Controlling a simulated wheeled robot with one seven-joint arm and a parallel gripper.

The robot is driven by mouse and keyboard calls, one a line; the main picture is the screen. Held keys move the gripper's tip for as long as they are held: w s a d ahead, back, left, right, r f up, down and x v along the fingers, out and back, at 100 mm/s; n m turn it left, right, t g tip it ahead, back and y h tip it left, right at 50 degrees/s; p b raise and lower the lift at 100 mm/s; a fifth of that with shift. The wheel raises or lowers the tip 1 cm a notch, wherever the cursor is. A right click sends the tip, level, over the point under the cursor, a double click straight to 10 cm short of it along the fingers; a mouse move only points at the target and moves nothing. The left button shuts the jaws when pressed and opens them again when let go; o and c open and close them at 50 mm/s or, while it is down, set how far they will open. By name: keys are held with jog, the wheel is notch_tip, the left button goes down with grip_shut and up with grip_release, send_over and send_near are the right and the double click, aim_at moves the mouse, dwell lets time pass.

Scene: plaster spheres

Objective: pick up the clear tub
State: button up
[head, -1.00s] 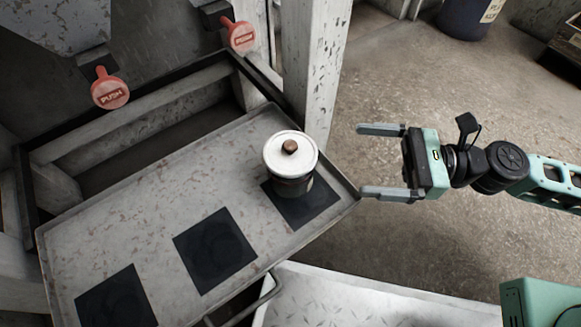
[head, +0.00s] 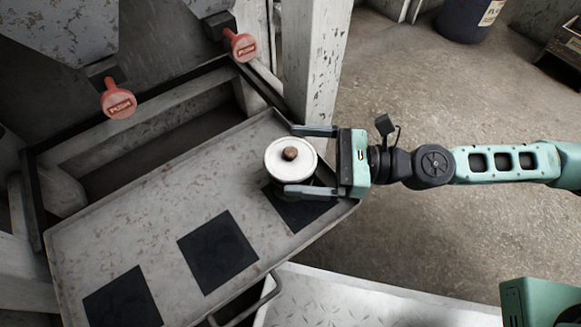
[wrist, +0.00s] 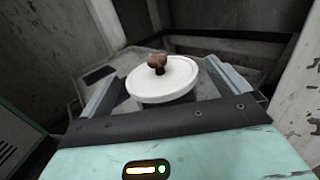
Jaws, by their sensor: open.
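The clear tub has a round white lid (head: 278,166) with a brown knob. It stands upright on the black square at the right end of the metal tray (head: 150,215). My gripper (head: 291,160) is open, with its two fingers on either side of the tub. In the wrist view the lid (wrist: 165,84) lies between the fingers, and the knob points up. The tub's body is mostly hidden under the lid and behind the near finger. I cannot tell whether either finger touches it.
Two more black squares (head: 217,251) on the tray are bare. Red push paddles (head: 119,103) hang behind the tray. A pale post (head: 314,75) stands close behind my gripper. A dark blue drum (head: 467,18) is at the far right. The floor between is clear.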

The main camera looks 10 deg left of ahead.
jog(key=shift+s+a+p, duration=0.15)
jog(key=shift+a+p, duration=0.25)
jog(key=shift+a, duration=0.85)
jog(key=shift+r, duration=0.1)
jog(key=c, duration=1.3)
